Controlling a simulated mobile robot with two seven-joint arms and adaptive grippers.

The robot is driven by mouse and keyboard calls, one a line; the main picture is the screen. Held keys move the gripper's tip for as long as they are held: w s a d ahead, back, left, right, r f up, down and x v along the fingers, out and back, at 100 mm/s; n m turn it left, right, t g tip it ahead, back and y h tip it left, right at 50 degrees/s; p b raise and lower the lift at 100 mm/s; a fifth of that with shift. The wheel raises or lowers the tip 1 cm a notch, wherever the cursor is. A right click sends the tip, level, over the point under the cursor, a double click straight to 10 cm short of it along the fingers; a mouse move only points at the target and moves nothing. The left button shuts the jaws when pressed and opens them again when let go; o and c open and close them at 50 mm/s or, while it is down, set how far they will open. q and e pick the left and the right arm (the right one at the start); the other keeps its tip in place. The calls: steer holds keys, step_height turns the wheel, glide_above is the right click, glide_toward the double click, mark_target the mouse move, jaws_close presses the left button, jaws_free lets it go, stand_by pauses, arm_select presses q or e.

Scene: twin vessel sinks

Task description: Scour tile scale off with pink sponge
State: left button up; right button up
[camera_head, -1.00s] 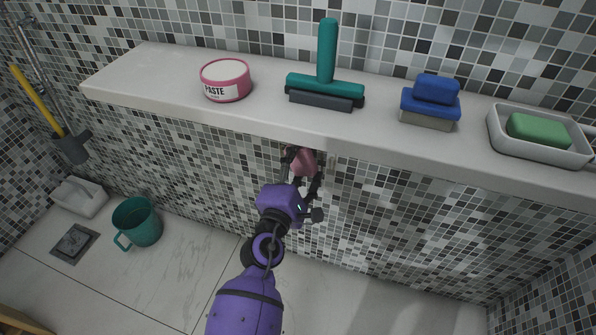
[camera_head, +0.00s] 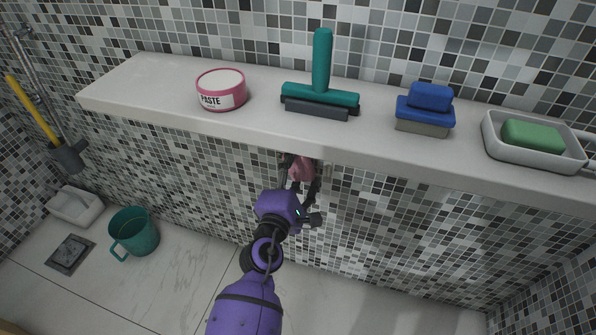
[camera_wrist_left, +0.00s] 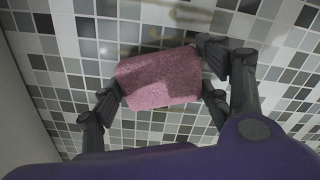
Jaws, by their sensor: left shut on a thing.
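The pink sponge (camera_head: 301,168) is between the fingers of my left gripper (camera_head: 302,180), just under the front edge of the ledge. In the left wrist view the sponge (camera_wrist_left: 160,79) is gripped at its two sides by the dark fingers of the gripper (camera_wrist_left: 160,85) and lies close against the mosaic tiles; I cannot tell if it touches them. Yellowish-brown scale (camera_wrist_left: 186,15) shows on the tiles beyond the sponge, with a smaller trace along the sponge's lower edge. In the head view a small bit of scale (camera_head: 328,170) shows right of the gripper. My right gripper is not in view.
The white ledge (camera_head: 150,85) overhangs the work spot. On it stand a pink paste tin (camera_head: 221,90), a teal squeegee (camera_head: 321,80), a blue-handled scrubber (camera_head: 426,110) and green soap (camera_head: 532,135) in a dish. A teal mug (camera_head: 134,232) stands on the floor at left.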

arm_select(q)
steer(key=shift+w+d, duration=0.2)
steer(key=shift+w, duration=0.45)
